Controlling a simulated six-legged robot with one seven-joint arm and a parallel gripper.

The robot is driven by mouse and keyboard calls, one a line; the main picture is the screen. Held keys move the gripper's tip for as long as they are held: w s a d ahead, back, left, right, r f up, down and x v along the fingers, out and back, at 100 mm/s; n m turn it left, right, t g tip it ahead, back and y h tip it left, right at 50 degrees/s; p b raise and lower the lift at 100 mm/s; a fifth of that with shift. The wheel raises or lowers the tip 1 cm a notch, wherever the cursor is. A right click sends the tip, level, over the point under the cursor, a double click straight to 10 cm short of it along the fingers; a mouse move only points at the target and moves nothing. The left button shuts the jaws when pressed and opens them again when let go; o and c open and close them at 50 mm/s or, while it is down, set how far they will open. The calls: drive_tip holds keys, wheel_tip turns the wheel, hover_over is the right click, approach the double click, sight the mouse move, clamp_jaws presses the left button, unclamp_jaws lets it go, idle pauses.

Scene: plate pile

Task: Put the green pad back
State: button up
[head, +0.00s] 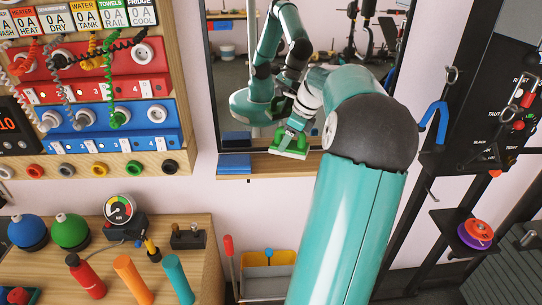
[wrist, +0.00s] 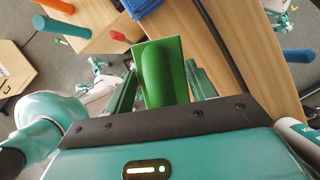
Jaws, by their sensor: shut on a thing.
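The green pad (head: 289,152) has a pale flat base and a rounded green handle. My gripper (head: 297,127) is shut on it and holds it at the wooden shelf (head: 262,171) under the mirror. I cannot tell from the head view whether the pad touches the shelf. In the wrist view the green handle (wrist: 157,75) stands between my two fingers, with the pad's flat base behind it. The wooden shelf (wrist: 215,50) lies beside and beyond the pad there.
A blue pad or cloth (head: 235,164) lies on the shelf's left end, also seen in the wrist view (wrist: 142,7). The mirror (head: 228,80) rises behind the shelf and reflects my arm. A wooden bench (head: 205,250) with bottles stands lower left. A dark rack (head: 440,160) is at right.

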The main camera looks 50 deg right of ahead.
drive_tip(key=w+f, duration=0.3)
drive_tip(key=f, duration=0.1)
drive_tip(key=w+f, duration=0.2)
drive_tip(key=shift+w+d, duration=0.3)
drive_tip(key=shift+d, duration=0.1)
drive_tip(key=shift+c, duration=0.6)
drive_tip(key=shift+w+f, duration=0.15)
drive_tip(key=shift+f, duration=0.75)
drive_tip(key=shift+w+f, duration=0.1)
drive_tip(key=shift+f, duration=0.75)
drive_tip(key=o, duration=1.3)
drive_tip(key=shift+o, duration=0.3)
